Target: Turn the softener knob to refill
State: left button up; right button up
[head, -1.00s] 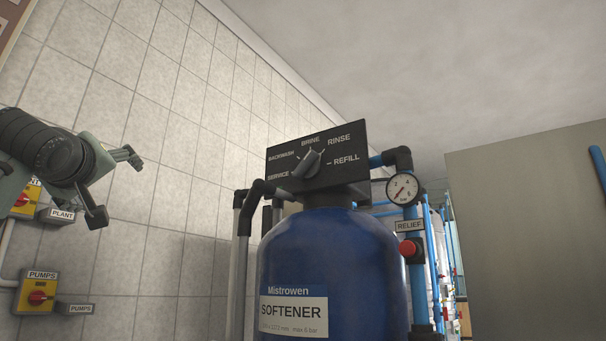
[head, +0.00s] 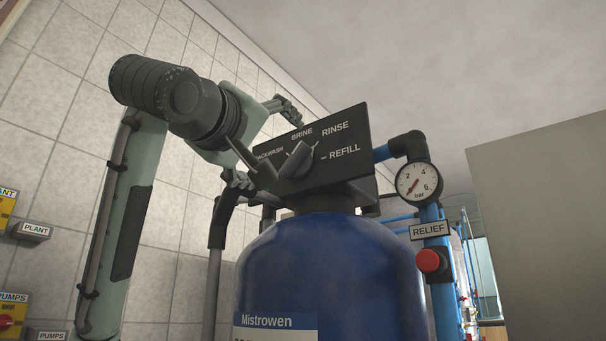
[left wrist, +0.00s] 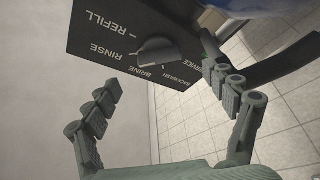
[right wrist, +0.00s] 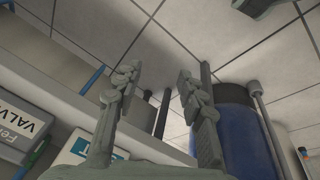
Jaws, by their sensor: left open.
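The softener's black panel (head: 344,136) sits on top of a blue tank. Its dark knob (head: 297,160) has a bar-shaped grip lying diagonally; I cannot tell which end is the pointer. The REFILL label (head: 345,151) is on the panel's right side. My left gripper (head: 272,148) is open at the panel's left part, its fingers apart. In the left wrist view the knob (left wrist: 165,50) shows between the open fingers (left wrist: 160,68), seemingly beyond the tips; I cannot tell whether they touch. SERVICE is partly covered by a finger. My right gripper (right wrist: 158,85) is open and empty, away from the knob.
The blue tank (head: 330,265) fills the lower middle. A pressure gauge (head: 418,181), RELIEF label and red button (head: 428,260) stand right of it on blue pipes. A tiled wall (head: 180,240) is on the left. The right wrist view shows boxes (right wrist: 85,150) near the right gripper.

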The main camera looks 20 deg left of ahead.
aim_at(291, 159)
pick_arm(q)
jog(key=p+x, duration=0.1)
jog(key=x, duration=0.1)
jog(key=shift+w+r, duration=0.25)
jog(key=shift+w, duration=0.1)
jog(key=p+x, duration=0.1)
jog(key=x, duration=0.3)
jog(key=shift+w, duration=0.6)
pick_arm(e)
jog(key=s+f, duration=0.3)
jog(key=f, duration=0.4)
jog(key=shift+s+d+g, duration=0.2)
jog(key=shift+d+g, duration=0.2)
pick_arm(q)
jog(key=c, duration=1.1)
